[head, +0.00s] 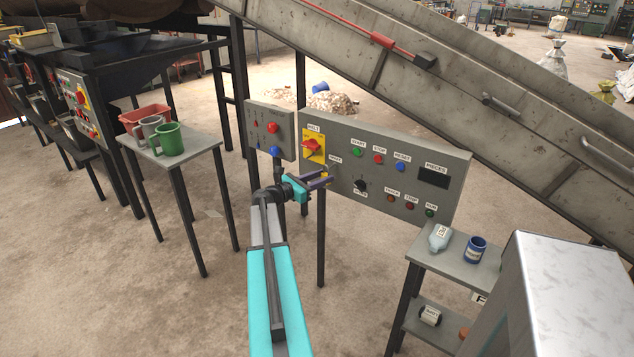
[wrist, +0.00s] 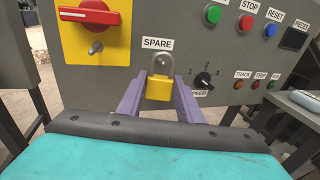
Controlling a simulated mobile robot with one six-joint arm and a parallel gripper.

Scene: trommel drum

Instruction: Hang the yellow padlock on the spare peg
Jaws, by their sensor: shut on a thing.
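The yellow padlock (wrist: 160,90) is between the purple fingers of my gripper (wrist: 160,97) in the wrist view. Its silver shackle points up, just under the SPARE label (wrist: 157,44) on the grey panel. My gripper is shut on the padlock's body. The spare peg is not clearly visible; the shackle and lock cover that spot, and I cannot tell whether the shackle is around it. In the head view my gripper (head: 320,182) is at the lower left of the panel (head: 447,190), and the padlock is too small there to make out clearly.
A selector knob (wrist: 203,81) is close right of my gripper.

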